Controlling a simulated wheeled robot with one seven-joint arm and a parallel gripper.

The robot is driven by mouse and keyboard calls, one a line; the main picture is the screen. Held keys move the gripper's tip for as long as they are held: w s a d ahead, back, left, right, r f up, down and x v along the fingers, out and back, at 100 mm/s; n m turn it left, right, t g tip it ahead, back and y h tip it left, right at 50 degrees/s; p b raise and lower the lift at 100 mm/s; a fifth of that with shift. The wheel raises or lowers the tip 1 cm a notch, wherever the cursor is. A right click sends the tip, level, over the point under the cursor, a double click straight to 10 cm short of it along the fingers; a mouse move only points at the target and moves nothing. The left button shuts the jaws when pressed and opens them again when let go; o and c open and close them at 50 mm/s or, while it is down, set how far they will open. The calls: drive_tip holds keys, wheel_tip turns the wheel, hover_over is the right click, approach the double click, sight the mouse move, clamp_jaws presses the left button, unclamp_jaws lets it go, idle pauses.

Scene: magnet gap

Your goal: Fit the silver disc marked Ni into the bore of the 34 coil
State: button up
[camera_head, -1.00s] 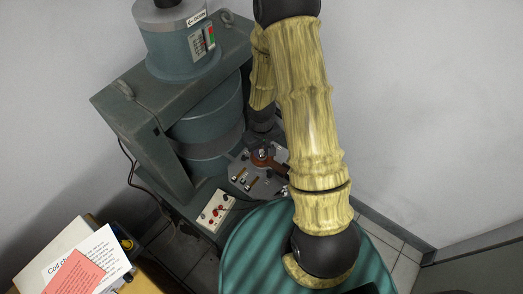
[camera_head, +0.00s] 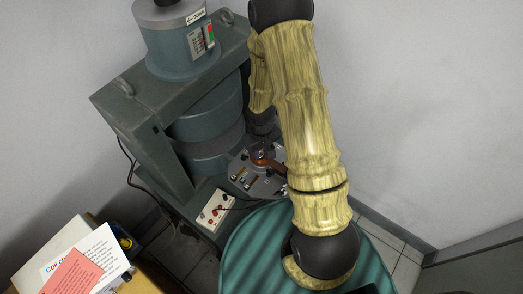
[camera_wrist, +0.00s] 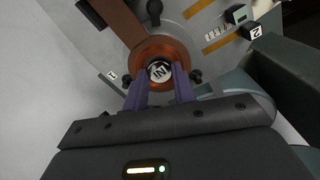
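The silver disc marked Ni (camera_wrist: 160,73) sits between the two purple fingers of my gripper (camera_wrist: 162,68) in the wrist view, its face toward the camera. The fingers lie close against its sides and look shut on it. The copper-coloured coil (camera_wrist: 137,58) rings the disc and fingertips; the disc lines up with its bore, but I cannot tell how deep it sits. No 34 shows on the coil. In the head view the coil (camera_head: 262,159) is small on the grey plate, and my arm hides part of the area.
The coil stands on a grey round plate (camera_head: 240,180) with brass strips and black knobs, with tags 1 and 2 in the wrist view. The large magnet frame (camera_head: 150,150) rises beside and behind it. A white switch box (camera_head: 216,210) and a green ribbed surface (camera_head: 250,250) are in front.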

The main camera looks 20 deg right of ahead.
drive_tip(key=shift+o, duration=1.3)
drive_tip(key=shift+s+f, duration=0.4)
drive_tip(key=shift+f, duration=0.2)
drive_tip(key=shift+o, duration=0.3)
drive_tip(key=shift+w+r+p, duration=0.2)
drive_tip(key=shift+r+p, duration=0.45)
drive_tip(key=shift+r, duration=0.05)
wheel_tip(320, 180, up, 12)
drive_tip(key=p, duration=0.1)
drive_tip(key=shift+w, duration=0.25)
wheel_tip(320, 180, up, 8)
drive_tip(key=m+t, duration=0.1)
hover_over(261, 154)
drive_tip(key=s, duration=0.4)
drive_tip(key=shift+m+t, duration=0.7)
drive_tip(key=shift+m, duration=0.2)
drive_tip(key=s+r, duration=0.3)
drive_tip(key=s, duration=0.1)
drive_tip(key=shift+r, duration=0.4)
